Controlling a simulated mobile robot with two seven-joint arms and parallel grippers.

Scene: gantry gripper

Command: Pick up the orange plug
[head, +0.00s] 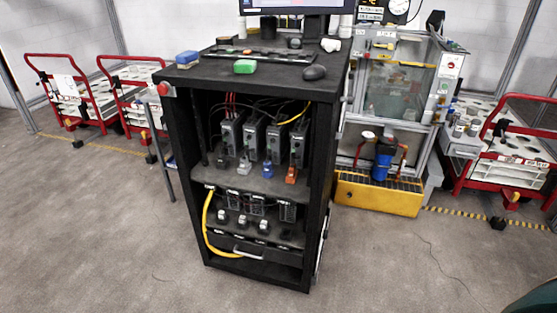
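The orange plug (291,176) sits on the upper inner shelf of the black cabinet (318,190), at the right end of a row of plugs. A blue plug (267,170) is to its left, and grey and dark plugs stand further left. Grey modules with cables stand behind the row. Neither of my grippers can be made out in the head view. A dark, rounded shape with a green part is cut off at the lower right corner; I cannot tell what it is.
The cabinet top holds a green block (245,67), a blue block (187,58), a mouse (314,72), a keyboard and a monitor. A yellow cable (208,225) loops out at the lower left front. Red trolleys stand on both sides. The floor in front is clear.

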